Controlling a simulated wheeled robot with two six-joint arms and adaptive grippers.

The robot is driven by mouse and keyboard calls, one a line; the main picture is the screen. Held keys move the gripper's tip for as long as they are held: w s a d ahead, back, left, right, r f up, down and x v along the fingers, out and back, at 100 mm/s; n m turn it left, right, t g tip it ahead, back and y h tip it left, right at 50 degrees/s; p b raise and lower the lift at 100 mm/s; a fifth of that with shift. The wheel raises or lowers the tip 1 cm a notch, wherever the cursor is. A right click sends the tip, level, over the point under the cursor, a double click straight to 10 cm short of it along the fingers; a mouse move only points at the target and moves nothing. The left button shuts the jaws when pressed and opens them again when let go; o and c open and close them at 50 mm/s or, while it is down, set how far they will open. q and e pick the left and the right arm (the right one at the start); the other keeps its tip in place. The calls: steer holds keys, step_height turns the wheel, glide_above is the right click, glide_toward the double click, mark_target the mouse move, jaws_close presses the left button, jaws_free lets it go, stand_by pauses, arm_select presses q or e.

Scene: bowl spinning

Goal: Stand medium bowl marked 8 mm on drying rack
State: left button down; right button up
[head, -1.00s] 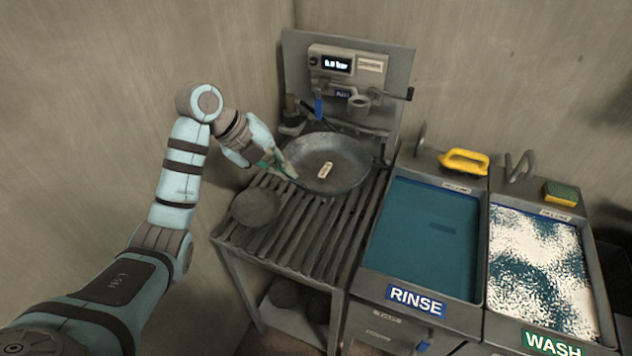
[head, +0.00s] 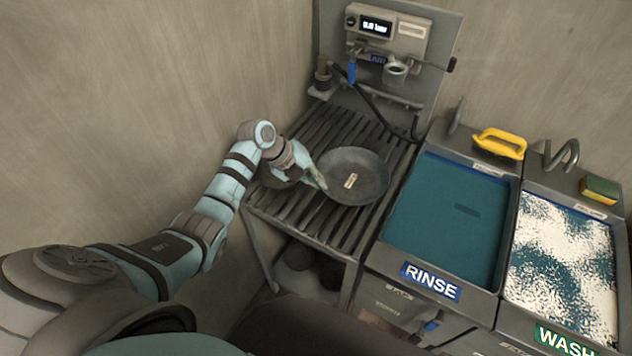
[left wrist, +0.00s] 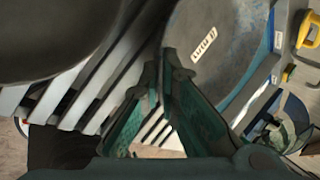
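A dark grey round bowl (head: 368,172) with a small pale label inside is over the slatted drying rack (head: 310,222), its inside facing up toward the head camera. The label is too small to read. My left gripper (head: 322,184) is at the bowl's left rim. In the left wrist view the fingertips (left wrist: 165,60) come close together at the edge of the bowl (left wrist: 232,35), shut on its rim. I cannot tell whether the bowl touches the slats or hangs just above them. My right gripper is out of view.
Another dark round piece (head: 275,176) sits left of the gripper, partly hidden; it fills the upper left of the left wrist view (left wrist: 60,30). The RINSE basin (head: 445,215) and foamy WASH basin (head: 560,255) stand right. A panel with a display (head: 388,40) is behind. Rear slats are bare.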

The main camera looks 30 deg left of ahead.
arm_select(q)
steer(key=shift+s+f, duration=0.1)
steer(key=shift+f, duration=0.3)
steer(key=shift+s+r, duration=0.25)
steer(key=shift+s, duration=0.15)
steer(key=shift+f, duration=0.25)
steer(key=c, duration=1.8)
jaws_free()
steer(key=shift+w, duration=0.2)
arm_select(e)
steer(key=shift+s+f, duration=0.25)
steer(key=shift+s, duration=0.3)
arm_select(q)
steer(key=shift+s, duration=0.1)
